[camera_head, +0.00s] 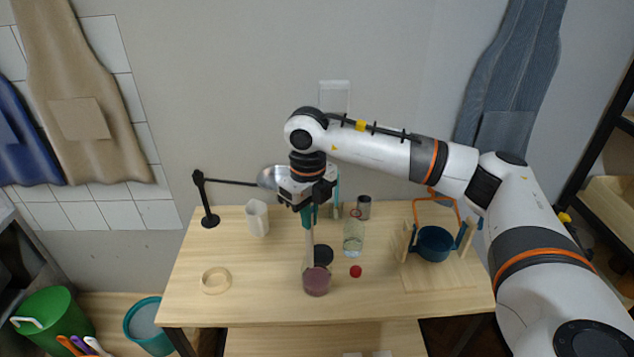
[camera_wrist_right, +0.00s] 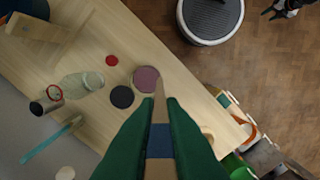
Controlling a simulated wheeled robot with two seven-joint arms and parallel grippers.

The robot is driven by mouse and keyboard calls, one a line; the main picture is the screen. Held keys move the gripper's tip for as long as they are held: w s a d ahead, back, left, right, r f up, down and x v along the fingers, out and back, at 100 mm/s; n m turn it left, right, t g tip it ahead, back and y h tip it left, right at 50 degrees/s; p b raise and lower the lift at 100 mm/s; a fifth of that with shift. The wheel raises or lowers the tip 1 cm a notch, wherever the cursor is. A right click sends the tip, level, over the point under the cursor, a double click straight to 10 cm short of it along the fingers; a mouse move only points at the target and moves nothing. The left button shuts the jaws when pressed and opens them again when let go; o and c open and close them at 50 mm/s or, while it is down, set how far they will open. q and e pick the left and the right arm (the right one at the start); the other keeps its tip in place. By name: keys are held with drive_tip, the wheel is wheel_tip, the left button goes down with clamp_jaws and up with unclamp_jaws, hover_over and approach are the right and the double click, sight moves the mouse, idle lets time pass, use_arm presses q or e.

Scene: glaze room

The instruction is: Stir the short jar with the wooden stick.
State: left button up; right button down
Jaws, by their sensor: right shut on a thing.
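The short jar (camera_head: 317,284) stands near the front middle of the table, with a mauve surface in its round mouth. It also shows in the right wrist view (camera_wrist_right: 146,78). My right gripper (camera_head: 308,222) points down above and behind it, its green fingers shut on the wooden stick (camera_head: 309,246). In the right wrist view the stick (camera_wrist_right: 160,115) has a blue band between the fingertips (camera_wrist_right: 158,125). Its lower end overlaps the jar's rim; I cannot tell whether it is inside. My left gripper is not in view.
A black disc (camera_head: 323,256) lies right behind the jar, and a red cap (camera_head: 356,271) to its right. A clear glass jar (camera_head: 353,238), a dark can (camera_head: 364,207) and a teal pot (camera_head: 434,244) are farther right. A wooden ring (camera_head: 215,281) and white pitcher (camera_head: 257,219) are left.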

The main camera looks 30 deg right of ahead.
drive_tip(key=w+d+r+m+p, duration=0.1)
drive_tip(key=w+d+r+m, duration=0.15)
drive_tip(key=m, duration=0.65)
wheel_tip(320, 180, down, 12)
drive_tip(key=b, duration=0.8)
drive_tip(key=shift+s+d+b, duration=0.25)
drive_tip(key=shift+d+b, duration=0.05)
drive_tip(key=shift+s, duration=0.1)
